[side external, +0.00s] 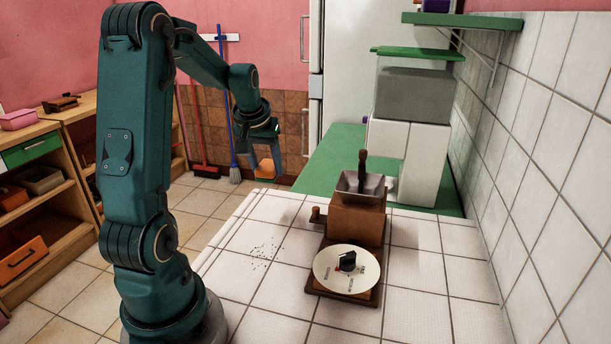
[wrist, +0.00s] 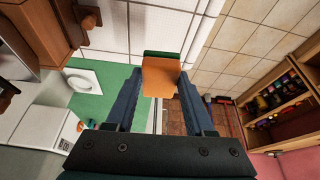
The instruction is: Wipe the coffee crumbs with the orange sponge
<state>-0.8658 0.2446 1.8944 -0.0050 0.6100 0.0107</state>
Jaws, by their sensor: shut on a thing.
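The orange sponge (wrist: 160,80) is held between the two fingers of my gripper (wrist: 159,92); a green layer shows along its far edge in the wrist view. In the side external view the sponge (side external: 265,167) hangs in my gripper (side external: 266,160), in the air near the back-left edge of the counter. The coffee crumbs (side external: 262,252) are a scatter of small dark specks on the white tiled counter (side external: 240,282), left of the dial. The sponge is above and apart from them. I cannot make out the crumbs in the wrist view.
A wooden coffee grinder (side external: 356,215) with a crank stands right of the crumbs. In front of it a round white dial (side external: 332,280) sits on a wooden base. A green-lidded container (side external: 412,95) stands behind. A tiled wall closes the right side. The counter's left part is open.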

